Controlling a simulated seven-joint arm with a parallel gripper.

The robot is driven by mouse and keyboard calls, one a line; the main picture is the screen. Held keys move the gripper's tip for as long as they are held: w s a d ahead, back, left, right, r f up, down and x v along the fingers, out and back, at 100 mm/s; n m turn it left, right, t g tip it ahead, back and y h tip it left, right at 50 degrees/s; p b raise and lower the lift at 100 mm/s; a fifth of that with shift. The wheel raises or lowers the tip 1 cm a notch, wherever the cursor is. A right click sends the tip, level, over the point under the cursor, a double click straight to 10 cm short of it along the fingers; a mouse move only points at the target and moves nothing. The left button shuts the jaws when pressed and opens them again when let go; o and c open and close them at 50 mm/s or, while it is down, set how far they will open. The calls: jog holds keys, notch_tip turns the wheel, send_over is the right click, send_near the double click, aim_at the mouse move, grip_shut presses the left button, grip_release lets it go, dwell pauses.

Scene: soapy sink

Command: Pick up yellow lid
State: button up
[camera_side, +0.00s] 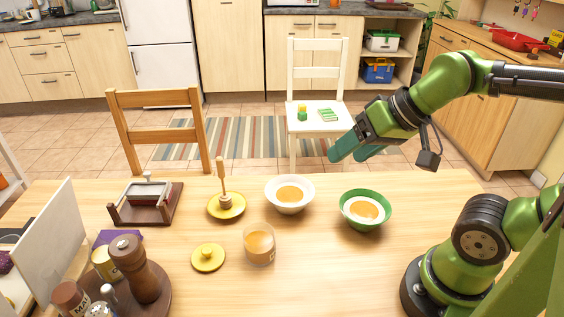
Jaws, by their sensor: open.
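The yellow lid (208,257) is a small round disc with a knob on top. It lies flat on the wooden table, left of a glass jar (259,245) of amber contents, with a small gap between them. My gripper (345,155) has teal fingers and is in the air above the table's far edge, up and to the right of the lid. It is open, and nothing shows between its fingers. The lid is fully visible.
A yellow saucer (240,211) with a wooden honey dipper (222,180) stands behind the lid. A white bowl (289,207) and a green bowl (353,222) are to the right. A brown pepper mill (134,265) stands at left. The table in front of the jar is clear.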

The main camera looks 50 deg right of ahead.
jog(key=o, duration=0.6)
jog(key=n+g+h, duration=0.2)
jog(key=n+g, duration=0.5)
jog(key=n, duration=2.9)
send_over(206, 250)
notch_tip(206, 250, down, 19)
jog(key=shift+w+a+r, duration=0.1)
jog(key=shift+f, duration=2.65)
